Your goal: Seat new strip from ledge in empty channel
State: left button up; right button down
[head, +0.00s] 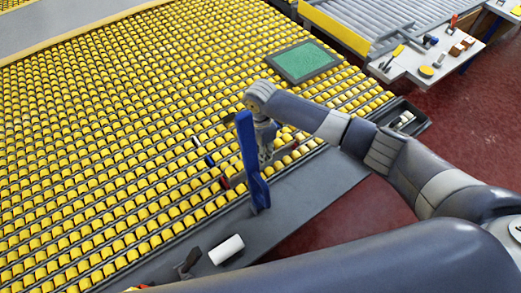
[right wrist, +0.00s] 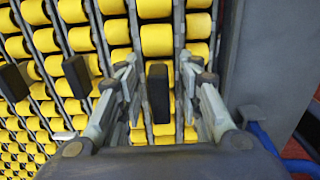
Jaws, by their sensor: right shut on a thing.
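My right gripper (head: 265,152) is low over the near edge of the yellow roller bed (head: 110,130), partly hidden behind a tall blue piece. In the right wrist view the gripper's fingers (right wrist: 160,80) stand on both sides of a strip of yellow rollers (right wrist: 157,40) with a dark block (right wrist: 158,92) on it. The gripper is shut on this strip. The strip lies in line with the neighbouring rows; whether it sits down in a channel cannot be told. The grey ledge (head: 318,187) runs along the bed's front edge. My left gripper is out of view.
The blue upright piece (head: 250,160) stands by the ledge, close to my right gripper. A white roll (head: 226,250) and a dark tool (head: 188,262) lie on the ledge. A green framed pad (head: 303,61) lies on the rollers. A white side table (head: 430,60) holds several tools.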

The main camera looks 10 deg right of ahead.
jog(key=shift+p, duration=0.3)
jog(key=shift+f+b, duration=0.75)
jog(key=shift+f, duration=0.5)
jog(key=c, duration=1.1)
grip_release()
jog(key=shift+r, duration=0.1)
jog(key=shift+o, duration=0.2)
notch_tip(320, 180, up, 12)
